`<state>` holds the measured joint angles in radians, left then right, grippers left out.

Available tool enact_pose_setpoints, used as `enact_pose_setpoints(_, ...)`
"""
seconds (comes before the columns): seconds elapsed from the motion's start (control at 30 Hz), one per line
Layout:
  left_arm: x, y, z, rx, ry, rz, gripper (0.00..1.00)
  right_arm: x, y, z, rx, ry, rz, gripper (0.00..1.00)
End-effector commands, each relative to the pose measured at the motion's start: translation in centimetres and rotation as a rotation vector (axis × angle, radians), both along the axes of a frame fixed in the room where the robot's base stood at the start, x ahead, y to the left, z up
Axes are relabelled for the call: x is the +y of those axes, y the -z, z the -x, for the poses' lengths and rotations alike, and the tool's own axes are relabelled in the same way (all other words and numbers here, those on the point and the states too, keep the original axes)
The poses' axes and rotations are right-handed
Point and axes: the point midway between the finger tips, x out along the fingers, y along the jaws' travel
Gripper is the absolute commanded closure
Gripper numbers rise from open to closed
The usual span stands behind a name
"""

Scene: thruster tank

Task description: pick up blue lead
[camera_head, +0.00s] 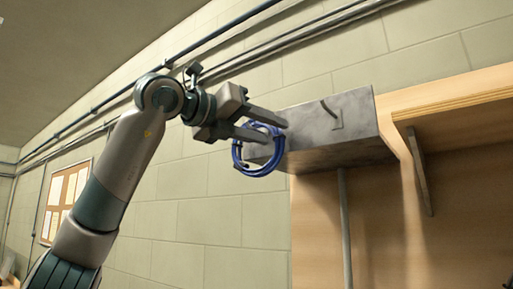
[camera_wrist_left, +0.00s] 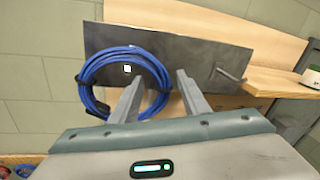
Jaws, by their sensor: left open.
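The blue lead (camera_head: 237,157) is a coiled ring hanging at the left end of a grey metal box on the wall. It also shows in the left wrist view (camera_wrist_left: 84,82), left of centre, around a small white square. My left gripper (camera_head: 277,131) is open at the coil. In the left wrist view its fingers (camera_wrist_left: 159,77) point at the box, and the coil's right side shows between them. The left finger overlaps the ring. I cannot tell whether either finger touches the lead. My right gripper is in neither view.
The grey box (camera_head: 360,142) has a bent hook (camera_head: 331,113) on its face, right of the coil. A wooden shelf (camera_head: 465,105) with a bracket stands to the right. Pipes run along the block wall above. The wall below the coil is clear.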

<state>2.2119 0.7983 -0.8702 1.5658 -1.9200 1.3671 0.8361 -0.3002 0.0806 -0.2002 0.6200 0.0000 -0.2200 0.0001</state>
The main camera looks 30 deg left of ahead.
Motion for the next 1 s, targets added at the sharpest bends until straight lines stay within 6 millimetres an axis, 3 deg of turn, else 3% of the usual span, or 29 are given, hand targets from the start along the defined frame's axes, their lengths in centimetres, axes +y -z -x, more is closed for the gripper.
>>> enact_pose_setpoints(0.07,0.0,0.0,0.0,0.0,0.0,0.0,0.6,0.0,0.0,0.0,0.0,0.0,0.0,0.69)
enact_pose_setpoints(0.23,0.0,0.0,0.0,0.0,0.0,0.0,1.0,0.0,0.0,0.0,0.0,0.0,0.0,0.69)
enact_pose_setpoints(0.77,0.0,-0.3,0.2,-0.002,0.001,0.002,1.0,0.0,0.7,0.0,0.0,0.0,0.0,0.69)
enact_pose_setpoints(1.0,-0.1,-2.2,0.5,-0.002,0.002,0.002,1.0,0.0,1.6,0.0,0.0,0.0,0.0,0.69)
